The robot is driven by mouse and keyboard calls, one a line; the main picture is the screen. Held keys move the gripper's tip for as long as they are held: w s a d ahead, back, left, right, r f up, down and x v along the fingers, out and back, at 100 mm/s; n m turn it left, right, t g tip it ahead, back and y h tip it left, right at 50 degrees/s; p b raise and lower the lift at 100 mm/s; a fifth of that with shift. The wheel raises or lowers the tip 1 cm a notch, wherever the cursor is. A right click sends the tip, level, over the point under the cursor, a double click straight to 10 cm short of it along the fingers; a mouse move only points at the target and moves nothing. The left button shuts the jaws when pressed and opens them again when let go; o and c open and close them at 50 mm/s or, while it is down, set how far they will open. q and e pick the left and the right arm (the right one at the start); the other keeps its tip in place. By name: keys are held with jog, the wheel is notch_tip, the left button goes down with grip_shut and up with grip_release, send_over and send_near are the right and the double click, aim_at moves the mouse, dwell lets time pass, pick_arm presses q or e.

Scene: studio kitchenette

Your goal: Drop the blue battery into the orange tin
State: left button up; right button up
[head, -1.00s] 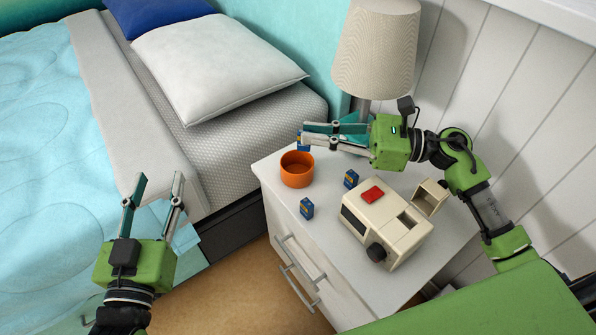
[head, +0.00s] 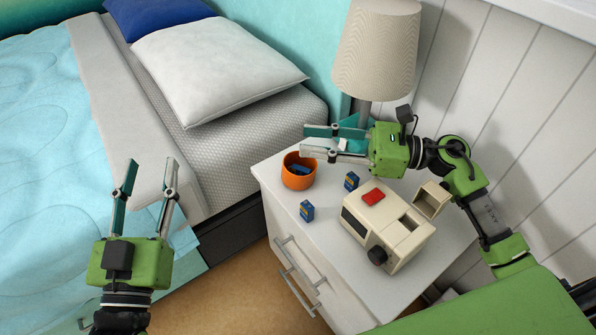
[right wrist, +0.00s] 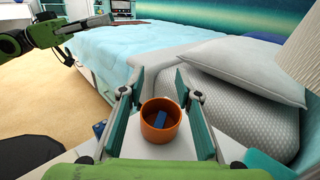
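The orange tin (head: 298,181) stands on the white nightstand near its left edge. A blue battery (head: 299,169) lies inside it; the battery also shows in the tin in the right wrist view (right wrist: 161,118). My right gripper (head: 304,142) is open and empty, just above and behind the tin's rim. In the right wrist view its fingers (right wrist: 160,90) stand apart on both sides of the tin. Two more blue batteries stand on the nightstand, one (head: 306,211) in front of the tin and one (head: 351,181) to its right. My left gripper (head: 148,165) is open and empty beside the bed.
A cream device (head: 385,228) with a red button (head: 373,196) and an open flap (head: 431,200) fills the nightstand's right part. A lamp (head: 375,50) stands at the back, behind my right gripper. The bed (head: 60,180) is at the left.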

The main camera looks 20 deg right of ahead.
jog(key=v, duration=1.2)
jog(key=shift+r, duration=0.1)
